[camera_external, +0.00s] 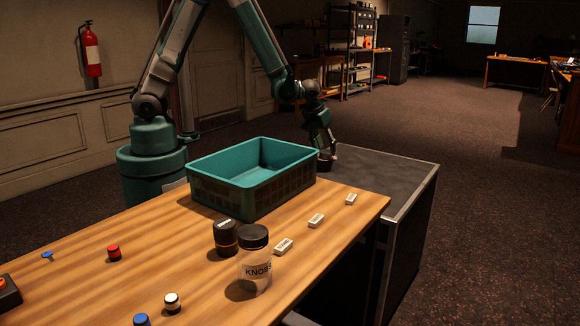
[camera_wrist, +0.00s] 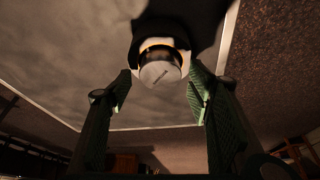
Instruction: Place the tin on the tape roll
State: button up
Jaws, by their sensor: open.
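A small round object, apparently the tin (camera_wrist: 160,72), has a pale grey face with a thin mark and a dark side with an orange-brown band. It shows between the spread fingers of my gripper (camera_wrist: 160,100) in the wrist view, with gaps on both sides. Behind it are a white patch and a larger black shape, possibly the tape roll (camera_wrist: 186,22); I cannot tell exactly how they touch. In the external view, my gripper (camera_external: 329,152) is low over the dark side surface, just beyond the teal crate. A small black round thing (camera_external: 325,165) sits beneath it.
The teal crate (camera_external: 222,186) stands close to my gripper. The wooden desk (camera_external: 190,255) holds a clear jar labelled KNOBS (camera_external: 255,270), a black banded canister (camera_external: 225,240), several white blocks and coloured knobs. The dark side surface (camera_external: 385,175) is mostly clear.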

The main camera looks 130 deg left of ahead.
jog(key=p+v, duration=0.2)
jog(key=v, duration=0.9)
dwell(1.0)
jog(key=w+d+r+m+t, duration=0.1)
jog(key=w+d+r+m, duration=0.15)
jog(key=d+r, duration=0.45)
jog(key=w+d+r+m+t+h, duration=0.1)
jog(key=w+d+r+m, duration=0.2)
jog(key=d, duration=0.8)
jog(key=w+d+r+m+t, duration=0.1)
jog(key=d+r+m+t, duration=0.1)
jog(key=d+r, duration=0.6)
jog(key=s+d+r+m+t+h, duration=0.1)
jog(key=s+d+m, duration=0.3)
jog(key=d, duration=0.9)
jog(key=s+d+r+m+t+h, duration=0.1)
jog(key=s+d, duration=0.5)
jog(key=d, duration=0.8)
notch_tip(320, 180, up, 2)
jog(key=m+h, duration=0.1)
jog(key=m, duration=0.2)
jog(key=shift+d+h, duration=0.3)
jog(key=shift+r, duration=0.1)
